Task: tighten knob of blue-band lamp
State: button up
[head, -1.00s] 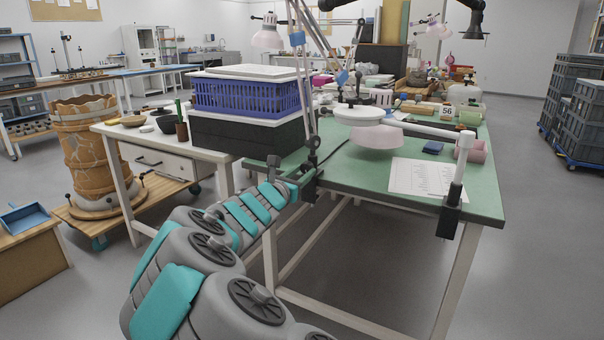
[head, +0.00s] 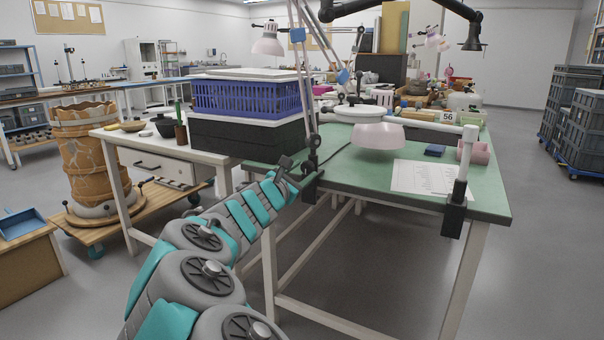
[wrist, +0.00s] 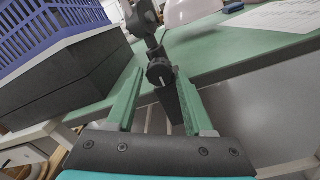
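The blue-band lamp (head: 298,36) stands at the near left edge of the green table, its jointed arm rising out of the top of the head view. Its dark clamp (head: 311,187) grips the table edge. In the wrist view the round dark knob (wrist: 160,72), with a pale mark on its face, shows on the clamp. My gripper (wrist: 159,76) is open, with its green fingers on either side of the knob in the picture. Whether the fingertips reach around the knob or stop just short, I cannot tell. In the head view my gripper (head: 288,168) is beside the clamp, partly hidden.
A blue crate (head: 248,97) on black boxes stands left of the lamp and close to my gripper. A white-shaded lamp (head: 378,135), paper sheet (head: 422,177) and another clamped post (head: 460,180) are on the green table (head: 490,204). Open floor lies right.

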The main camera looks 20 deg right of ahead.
jog(key=shift+o, duration=1.2)
jog(key=v, duration=0.8)
